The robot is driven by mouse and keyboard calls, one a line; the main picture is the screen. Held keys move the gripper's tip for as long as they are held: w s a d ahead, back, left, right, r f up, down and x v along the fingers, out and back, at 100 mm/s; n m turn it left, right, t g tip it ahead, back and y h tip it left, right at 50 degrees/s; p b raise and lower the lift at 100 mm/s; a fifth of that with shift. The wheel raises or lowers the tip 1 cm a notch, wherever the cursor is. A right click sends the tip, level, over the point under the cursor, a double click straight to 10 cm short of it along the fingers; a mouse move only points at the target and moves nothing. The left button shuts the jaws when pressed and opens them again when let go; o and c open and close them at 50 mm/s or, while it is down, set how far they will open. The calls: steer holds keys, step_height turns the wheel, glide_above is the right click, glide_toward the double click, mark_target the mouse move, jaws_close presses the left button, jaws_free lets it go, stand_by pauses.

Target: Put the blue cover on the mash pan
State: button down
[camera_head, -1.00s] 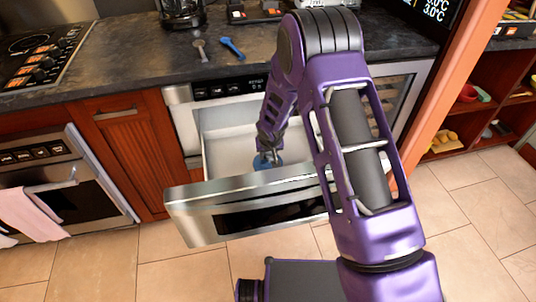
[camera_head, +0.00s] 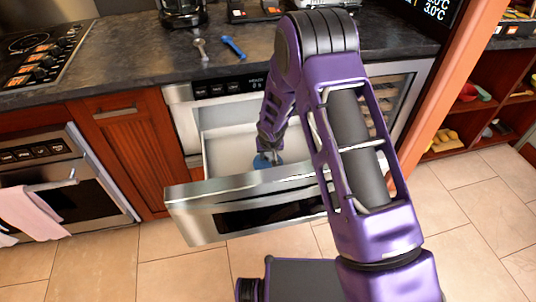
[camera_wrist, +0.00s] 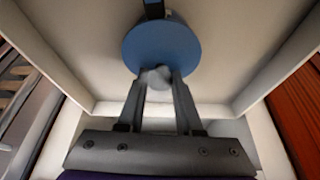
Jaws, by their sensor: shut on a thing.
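The blue cover (camera_wrist: 160,46) is a round disc with a grey knob (camera_wrist: 155,77), in the upper middle of the wrist view. My gripper (camera_wrist: 156,80) is shut on the knob, at the cover's near side in that view. In the head view the cover (camera_head: 266,160) shows as a small blue patch below my gripper (camera_head: 268,152), inside the open drawer (camera_head: 222,150). A dark and blue handle-like piece (camera_wrist: 153,9) sticks out beyond the cover's far edge. The mash pan's body cannot be made out; the cover may hide it. I cannot tell whether they touch.
The drawer's white walls (camera_wrist: 40,55) stand around my gripper, and its steel front (camera_head: 195,211) faces me. A dark counter (camera_head: 130,62) with a blue-handled utensil (camera_head: 232,47) is above. An oven with a pink towel (camera_head: 30,212) is left.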

stand_by(0.3)
jaws_free()
stand_by(0.5)
steer(key=shift+r, duration=0.1)
steer(key=shift+r+p, duration=1.95)
steer(key=shift+r, duration=1.45)
